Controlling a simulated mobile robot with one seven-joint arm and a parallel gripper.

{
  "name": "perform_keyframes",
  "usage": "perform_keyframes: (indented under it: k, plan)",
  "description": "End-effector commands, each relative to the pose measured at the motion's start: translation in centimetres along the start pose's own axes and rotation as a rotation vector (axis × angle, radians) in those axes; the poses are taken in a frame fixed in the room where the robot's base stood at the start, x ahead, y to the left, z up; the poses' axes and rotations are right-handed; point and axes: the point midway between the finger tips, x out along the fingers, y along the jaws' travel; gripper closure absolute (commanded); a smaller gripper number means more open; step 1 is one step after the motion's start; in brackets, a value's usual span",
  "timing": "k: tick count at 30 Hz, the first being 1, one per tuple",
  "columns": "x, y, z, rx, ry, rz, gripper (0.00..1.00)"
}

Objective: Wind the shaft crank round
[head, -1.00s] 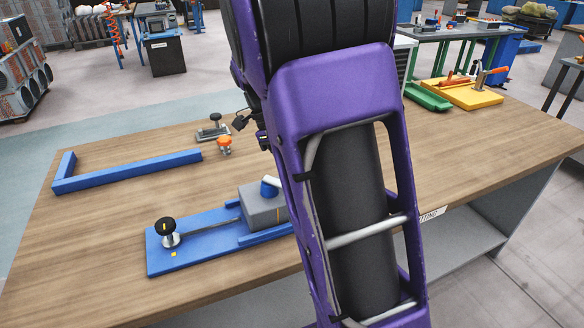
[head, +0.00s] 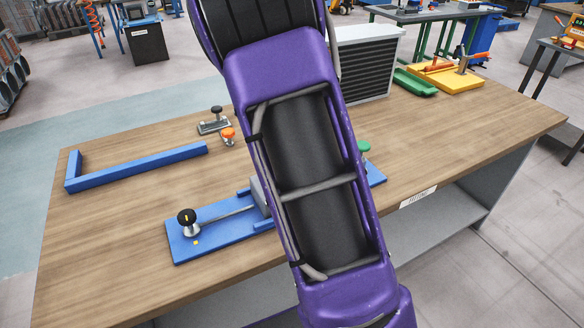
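The tube expander has a blue base plate (head: 218,240) at the near edge of the workbench. A black knob (head: 187,216) with a yellow mark stands on a round metal piece at its left end; I cannot tell if this is the crank handle. A thin metal shaft (head: 228,213) runs from there to a grey block (head: 259,196), mostly hidden behind my purple arm. A green knob (head: 364,147) shows to the right of my arm, near another bit of blue base. My gripper is out of sight.
A blue L-shaped bar (head: 135,168) lies on the wooden workbench (head: 110,230). A small clamp (head: 214,122) and an orange knob (head: 228,135) sit behind. A grey louvred box (head: 362,65), green tray (head: 414,82) and yellow fixture (head: 448,77) stand at the back right.

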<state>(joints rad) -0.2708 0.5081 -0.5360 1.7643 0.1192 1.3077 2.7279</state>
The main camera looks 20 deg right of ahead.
Motion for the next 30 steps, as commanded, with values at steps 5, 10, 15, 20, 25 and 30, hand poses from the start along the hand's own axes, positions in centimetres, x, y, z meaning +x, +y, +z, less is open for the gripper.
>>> perform_keyframes:
  k: [5, 10, 15, 20, 25, 30]
  plan:
    - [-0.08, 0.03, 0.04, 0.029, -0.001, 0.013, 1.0]
    - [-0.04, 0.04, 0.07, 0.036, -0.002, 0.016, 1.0]
    - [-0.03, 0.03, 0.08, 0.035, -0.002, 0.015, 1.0]
    - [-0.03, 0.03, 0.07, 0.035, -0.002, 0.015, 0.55]
    - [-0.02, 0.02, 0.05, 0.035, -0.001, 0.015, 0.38]
    - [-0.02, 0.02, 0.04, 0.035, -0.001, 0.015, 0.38]
